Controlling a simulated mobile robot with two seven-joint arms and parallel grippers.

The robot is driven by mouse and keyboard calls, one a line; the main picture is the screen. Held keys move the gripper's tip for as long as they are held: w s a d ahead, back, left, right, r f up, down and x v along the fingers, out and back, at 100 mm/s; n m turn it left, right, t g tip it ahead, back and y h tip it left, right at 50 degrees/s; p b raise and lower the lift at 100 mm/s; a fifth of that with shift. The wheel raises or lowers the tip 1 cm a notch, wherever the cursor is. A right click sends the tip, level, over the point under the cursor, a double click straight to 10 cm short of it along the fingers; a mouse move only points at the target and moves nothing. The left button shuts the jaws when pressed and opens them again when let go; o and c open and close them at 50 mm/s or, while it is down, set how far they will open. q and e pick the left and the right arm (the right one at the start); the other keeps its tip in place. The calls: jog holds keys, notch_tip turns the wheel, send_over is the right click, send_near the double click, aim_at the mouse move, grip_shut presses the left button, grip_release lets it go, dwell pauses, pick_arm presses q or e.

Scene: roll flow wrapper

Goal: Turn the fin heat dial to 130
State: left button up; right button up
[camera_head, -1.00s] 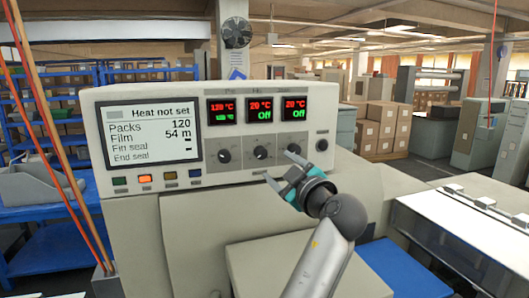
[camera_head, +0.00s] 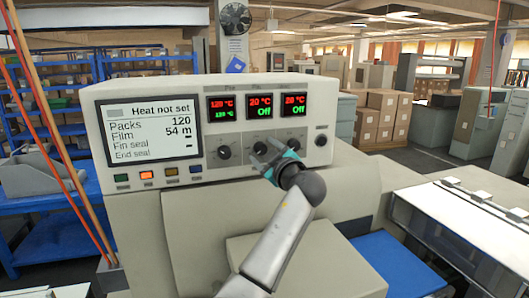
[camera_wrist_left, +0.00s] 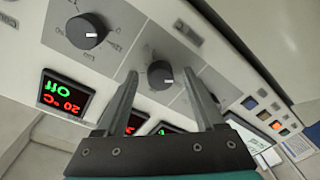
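The control panel has three dark dials in a row: the left dial (camera_head: 224,152), the middle dial (camera_head: 260,148) and the right dial (camera_head: 292,144). The small labels above are too blurred to read surely, so I cannot tell which is fin heat. The left display (camera_head: 221,107) seems to read 120 °C; the middle (camera_head: 260,106) and right (camera_head: 293,104) displays read 20 °C, Off. My left gripper (camera_head: 262,154) is open at the middle dial. In the left wrist view this dial (camera_wrist_left: 158,74) lies between the spread fingers; contact is unclear. My right gripper is out of view.
The panel's screen (camera_head: 153,131) reads "Heat not set". Coloured buttons (camera_head: 146,175) sit below it, and a dark round knob (camera_head: 321,140) is at the panel's right end. A machine bed with a white cover (camera_head: 460,215) is to the right.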

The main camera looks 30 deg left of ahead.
pick_arm(q)
grip_shut()
dwell(0.3)
dwell(0.3)
